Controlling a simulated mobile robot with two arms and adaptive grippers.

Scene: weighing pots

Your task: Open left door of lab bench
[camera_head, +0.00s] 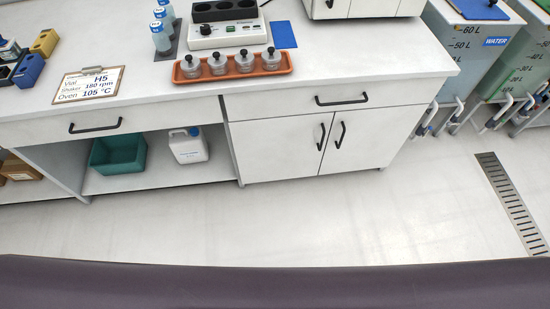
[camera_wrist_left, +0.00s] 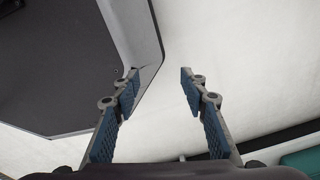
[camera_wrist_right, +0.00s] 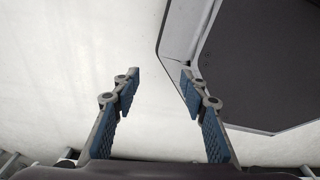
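The lab bench (camera_head: 350,75) is white and stands ahead of me in the head view. Its left door (camera_head: 272,152) and right door (camera_head: 362,139) sit side by side under a wide drawer, and both look shut. The left door's black handle (camera_head: 322,137) is near its right edge, close beside the right door's handle (camera_head: 340,135). My left gripper (camera_wrist_left: 160,77) is open and empty above the pale floor in the left wrist view. My right gripper (camera_wrist_right: 160,77) is open and empty above the floor in the right wrist view. Neither gripper shows in the head view.
An open shelf left of the doors holds a green bin (camera_head: 118,153) and a white canister (camera_head: 188,146). An orange tray (camera_head: 232,75) with several small pots stands on the bench top. Tanks (camera_head: 468,55) stand at the right. The floor (camera_head: 300,215) before the doors is clear.

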